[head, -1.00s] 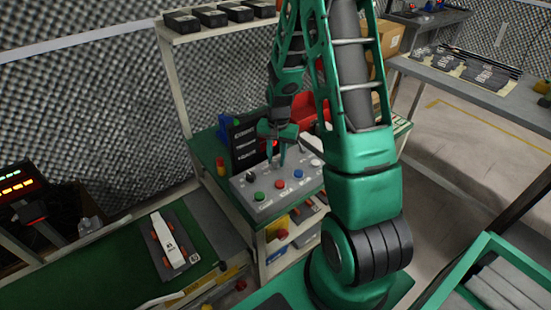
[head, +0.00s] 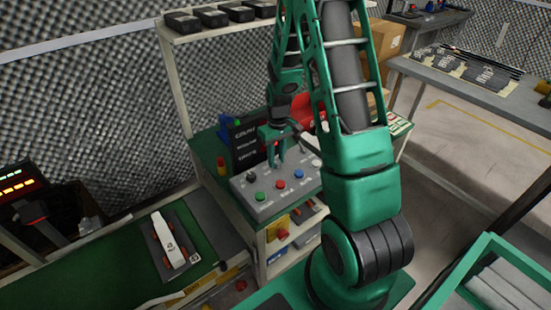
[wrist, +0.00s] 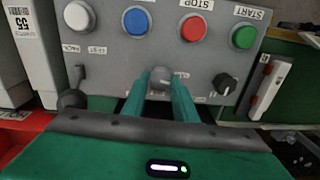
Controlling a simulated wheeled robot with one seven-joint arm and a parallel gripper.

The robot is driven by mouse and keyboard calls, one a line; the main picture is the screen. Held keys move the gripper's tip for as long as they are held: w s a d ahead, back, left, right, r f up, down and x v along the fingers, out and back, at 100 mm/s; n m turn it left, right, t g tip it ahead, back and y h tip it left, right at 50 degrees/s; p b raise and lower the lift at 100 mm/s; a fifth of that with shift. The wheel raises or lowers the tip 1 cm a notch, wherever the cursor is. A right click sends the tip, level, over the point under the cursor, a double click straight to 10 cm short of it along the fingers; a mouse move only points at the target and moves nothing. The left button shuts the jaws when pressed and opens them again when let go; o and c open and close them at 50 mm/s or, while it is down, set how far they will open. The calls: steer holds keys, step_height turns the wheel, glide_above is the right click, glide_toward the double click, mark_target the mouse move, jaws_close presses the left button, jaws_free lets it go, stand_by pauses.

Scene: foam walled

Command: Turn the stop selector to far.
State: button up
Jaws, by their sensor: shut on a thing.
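The grey control panel (head: 290,199) stands on the green-topped bench. My gripper (head: 278,161) reaches down to its rear row of controls. In the wrist view, my gripper (wrist: 160,80) has its green fingers on either side of a small grey knob (wrist: 161,73) and is shut on it. I take this knob for the stop selector; its label and pointer are mostly hidden by the fingers. A black knob (wrist: 228,84) sits to the right of the fingers, untouched. A dark lever or knob (wrist: 73,97) is at the left, partly hidden.
Green (wrist: 243,36), red (wrist: 193,27), blue (wrist: 137,20) and white (wrist: 79,16) buttons line the panel near the fingers. A black display board (head: 247,143) and a red object (head: 302,108) stand behind. A white model (head: 170,241) lies on the green belt at left.

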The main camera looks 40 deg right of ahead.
mark_target(276, 160)
steer(key=shift+w+n, duration=0.25)
steer(key=shift+n, duration=0.85)
steer(key=shift+r, duration=0.1)
steer(key=o, duration=1.1)
steer(key=shift+s, duration=0.1)
steer(key=shift+c, duration=0.2)
step_height(276, 160, up, 11)
steer(key=shift+f, duration=0.2)
steer(key=shift+d, duration=0.1)
